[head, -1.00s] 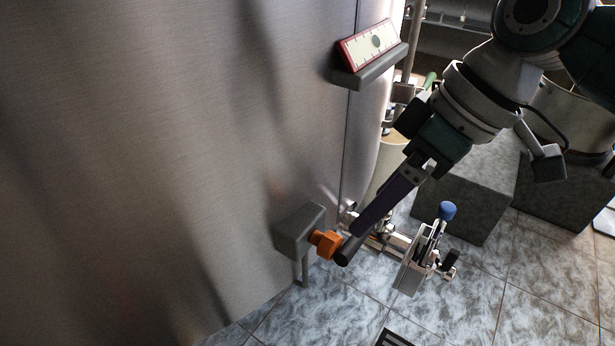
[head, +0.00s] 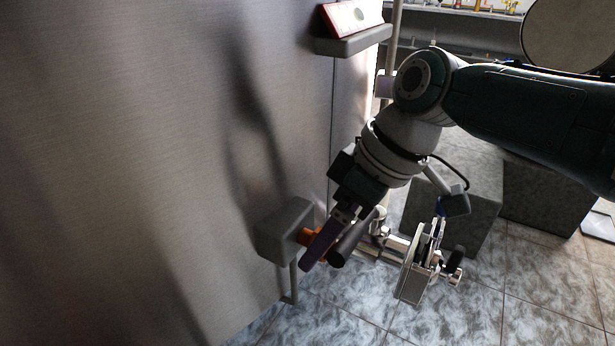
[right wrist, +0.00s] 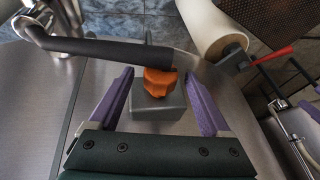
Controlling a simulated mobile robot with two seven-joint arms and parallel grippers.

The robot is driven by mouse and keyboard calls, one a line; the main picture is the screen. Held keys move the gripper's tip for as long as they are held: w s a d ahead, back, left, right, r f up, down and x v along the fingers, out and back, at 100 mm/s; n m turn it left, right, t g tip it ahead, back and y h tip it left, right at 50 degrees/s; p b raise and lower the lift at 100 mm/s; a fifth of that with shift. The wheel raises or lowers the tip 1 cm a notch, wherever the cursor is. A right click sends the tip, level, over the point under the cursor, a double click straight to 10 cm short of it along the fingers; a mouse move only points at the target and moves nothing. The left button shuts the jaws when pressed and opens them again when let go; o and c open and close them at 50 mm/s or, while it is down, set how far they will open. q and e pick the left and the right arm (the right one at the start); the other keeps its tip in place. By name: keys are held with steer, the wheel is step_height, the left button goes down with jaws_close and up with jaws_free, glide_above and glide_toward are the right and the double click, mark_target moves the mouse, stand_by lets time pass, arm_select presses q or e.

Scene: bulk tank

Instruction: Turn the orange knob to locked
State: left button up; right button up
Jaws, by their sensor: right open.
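The orange knob (head: 305,237) sticks out from a grey box (head: 284,229) on the steel tank wall. In the head view my right gripper (head: 326,243) hides much of it. In the right wrist view the orange knob (right wrist: 159,82) lies between and beyond the two purple fingers of my right gripper (right wrist: 160,92), in front of the grey box (right wrist: 158,110). The fingers are open, one on each side, and appear apart from the knob. Any lock marking is too small to read. My left gripper is not in view.
A black-sleeved lever (head: 352,240) runs close beside the knob and crosses just above it in the right wrist view (right wrist: 110,48). A pipe valve (head: 424,262) stands to the right.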

steer(key=shift+c, duration=0.4)
jaws_close()
steer(key=b, duration=0.3)
steer(key=shift+w+f+g+y, duration=0.15)
steer(key=shift+f+g+y, duration=0.15)
steer(key=shift+f, duration=0.1)
steer(key=shift+d+r+b, duration=0.1)
steer(key=shift+r+b, duration=0.1)
steer(key=shift+b, duration=0.25)
steer(key=shift+r, duration=0.15)
steer(key=shift+o, duration=0.4)
jaws_free()
steer(key=p+v, duration=0.3)
steer(key=v, duration=0.7)
steer(key=shift+p, duration=0.4)
